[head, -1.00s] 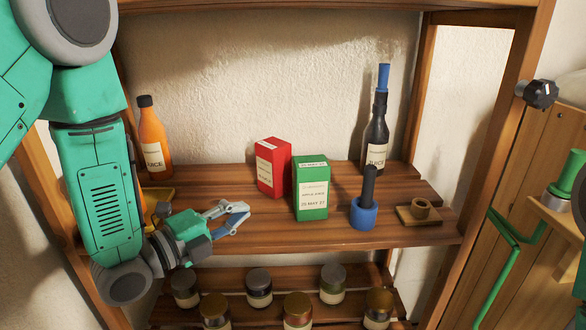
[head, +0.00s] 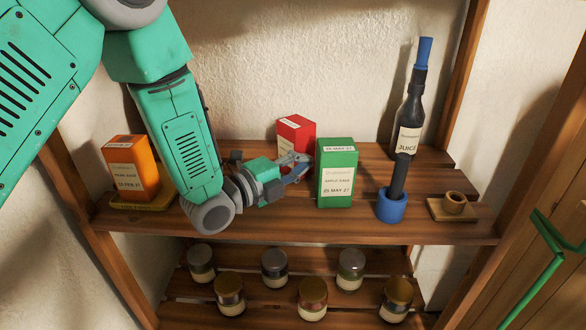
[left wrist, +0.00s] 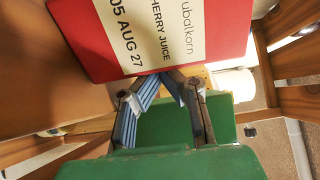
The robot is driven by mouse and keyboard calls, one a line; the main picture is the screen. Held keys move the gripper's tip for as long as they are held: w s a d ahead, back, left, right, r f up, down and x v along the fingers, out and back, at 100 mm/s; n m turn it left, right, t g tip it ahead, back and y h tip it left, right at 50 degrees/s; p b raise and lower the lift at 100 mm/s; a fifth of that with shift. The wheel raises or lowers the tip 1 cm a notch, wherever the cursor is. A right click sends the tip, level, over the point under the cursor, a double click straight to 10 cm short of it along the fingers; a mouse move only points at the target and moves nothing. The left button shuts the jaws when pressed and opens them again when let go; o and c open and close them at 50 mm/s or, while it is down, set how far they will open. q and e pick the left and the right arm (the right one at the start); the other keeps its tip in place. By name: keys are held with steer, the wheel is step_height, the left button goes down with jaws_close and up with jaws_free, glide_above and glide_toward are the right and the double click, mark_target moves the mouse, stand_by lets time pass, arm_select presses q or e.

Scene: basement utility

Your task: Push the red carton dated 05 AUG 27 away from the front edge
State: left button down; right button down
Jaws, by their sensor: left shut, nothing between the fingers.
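The red carton (head: 296,132) stands on the upper shelf (head: 280,228), behind and left of the green carton (head: 337,172), which hides part of it. In the left wrist view the red carton (left wrist: 160,35) fills the top, its label reading CHERRY JUICE and 05 AUG 27. My left gripper (head: 300,166) is shut and empty, low in front of the red carton and just left of the green one. Its fingertips (left wrist: 172,78) show at the red carton's edge in the wrist view; I cannot tell whether they touch it. My right gripper is not in view.
An orange carton (head: 132,170) stands on a yellow base (head: 143,202) at the left. Several jars (head: 312,297) stand on the shelf below.

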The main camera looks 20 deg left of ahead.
arm_select(q)
steer(key=shift+w, duration=0.2)
steer(key=shift+d, duration=0.2)
steer(key=shift+w+a, duration=0.15)
steer(key=shift+w, duration=0.1)
steer(key=w+a+b, duration=0.3)
steer(key=w+a, duration=0.5)
steer(key=a, duration=0.1)
steer(key=shift+w+f, duration=0.1)
steer(key=shift+w, duration=0.3)
steer(key=shift+d, duration=0.1)
steer(key=shift+d, duration=0.15)
steer(key=shift+r, duration=0.2)
step_height(320, 180, up, 10)
